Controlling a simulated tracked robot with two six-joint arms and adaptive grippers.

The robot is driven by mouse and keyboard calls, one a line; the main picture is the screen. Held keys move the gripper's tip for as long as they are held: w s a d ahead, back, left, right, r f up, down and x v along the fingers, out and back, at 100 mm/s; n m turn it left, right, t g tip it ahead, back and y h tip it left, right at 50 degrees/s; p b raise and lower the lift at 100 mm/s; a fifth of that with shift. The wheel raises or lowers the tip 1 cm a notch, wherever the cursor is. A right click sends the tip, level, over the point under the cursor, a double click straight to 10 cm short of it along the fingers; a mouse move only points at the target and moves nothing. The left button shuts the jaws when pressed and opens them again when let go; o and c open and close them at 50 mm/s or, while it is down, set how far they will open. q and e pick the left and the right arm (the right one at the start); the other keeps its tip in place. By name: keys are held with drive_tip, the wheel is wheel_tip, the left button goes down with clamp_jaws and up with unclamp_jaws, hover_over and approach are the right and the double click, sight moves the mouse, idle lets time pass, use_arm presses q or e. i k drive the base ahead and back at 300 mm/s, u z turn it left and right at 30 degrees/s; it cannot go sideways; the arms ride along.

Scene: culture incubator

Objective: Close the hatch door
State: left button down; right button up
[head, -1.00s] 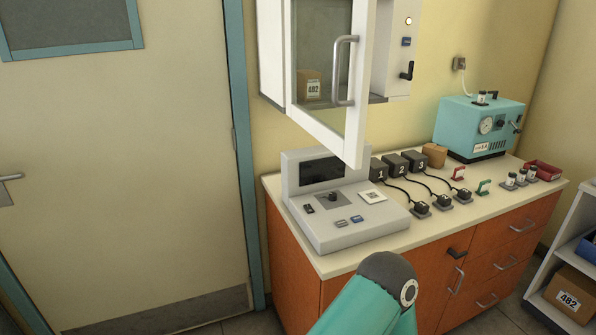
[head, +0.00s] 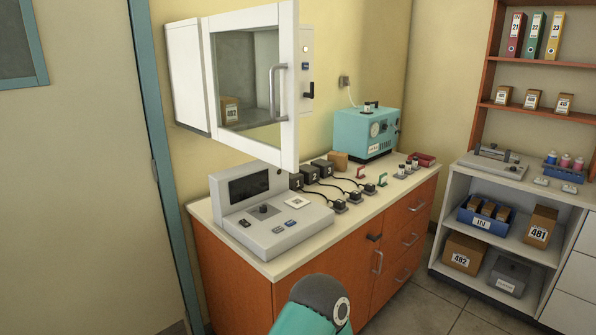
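The hatch is a white wall cabinet (head: 188,76) at the upper left of the head view, above the counter. Its white-framed glass door (head: 289,125) stands open, its free edge out toward me. A grey vertical bar handle (head: 279,92) sits on the door's right side. A cardboard box (head: 229,110) shows through the glass. On the cabinet's right panel are a small light and a black latch lever (head: 308,91). Neither gripper is in view; only a teal link of my arm with a dark joint shows at the bottom middle.
Below the door, the counter (head: 205,212) holds a grey console (head: 275,228), black numbered blocks with cables, and a teal machine (head: 366,132). Shelves (head: 457,185) with boxes stand at right. Bare floor (head: 437,305) lies between counter and shelves.

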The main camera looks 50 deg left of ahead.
sight(285, 15)
drive_tip(key=z, duration=0.2)
drive_tip(key=i, duration=1.25)
drive_tip(key=u, duration=2.5)
drive_tip(key=i, duration=0.6)
drive_tip(key=z, duration=0.3)
